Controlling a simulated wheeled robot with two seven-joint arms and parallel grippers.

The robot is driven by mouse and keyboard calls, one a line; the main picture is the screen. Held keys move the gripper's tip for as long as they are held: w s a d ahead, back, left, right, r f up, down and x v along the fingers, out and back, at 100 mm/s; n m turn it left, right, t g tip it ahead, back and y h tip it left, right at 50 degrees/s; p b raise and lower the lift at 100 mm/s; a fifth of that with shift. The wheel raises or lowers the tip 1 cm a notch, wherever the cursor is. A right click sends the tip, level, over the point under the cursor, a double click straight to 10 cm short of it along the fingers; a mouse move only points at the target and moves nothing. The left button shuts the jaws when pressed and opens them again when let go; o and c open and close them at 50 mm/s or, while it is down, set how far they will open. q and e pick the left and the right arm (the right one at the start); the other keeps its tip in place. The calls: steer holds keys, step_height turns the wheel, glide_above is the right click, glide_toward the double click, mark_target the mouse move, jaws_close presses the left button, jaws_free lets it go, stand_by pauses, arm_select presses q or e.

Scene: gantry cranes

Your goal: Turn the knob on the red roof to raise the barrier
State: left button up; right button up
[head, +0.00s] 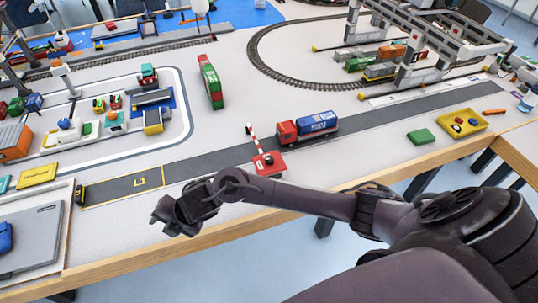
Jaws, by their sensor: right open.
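The small red roof (276,168) sits at the near edge of the grey road, close to the table's front edge. A small dark knob (268,158) is on top of it. The red-and-white barrier (255,138) reaches from beside the roof towards the far side of the road; its exact tilt is hard to tell. My right gripper (168,219) is open and empty, left of the roof, near the table's front edge and apart from the knob. My right forearm passes just in front of the roof. My left gripper is out of view.
A truck with a red cab and blue container (318,124) stands on the road just right of the barrier. A green block (421,136) and yellow tray (458,124) lie further right. A grey panel (38,240) is at left. Bare table (222,222) surrounds my gripper.

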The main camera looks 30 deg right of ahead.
steer(key=w+d+n+g+h, duration=0.1)
steer(key=w+d+n+g, duration=0.15)
steer(key=d+n, duration=0.35)
step_height(320, 180, up, 8)
steer(key=n+g+h, duration=0.3)
steer(key=n+h, duration=0.2)
glide_above(270, 158)
steer(key=shift+a, duration=0.15)
steer(key=shift+f+b, duration=0.2)
steer(key=shift+b, duration=0.1)
steer(key=shift+f+p, duration=0.35)
steer(key=shift+f, duration=3.2)
steer(key=c, duration=1)
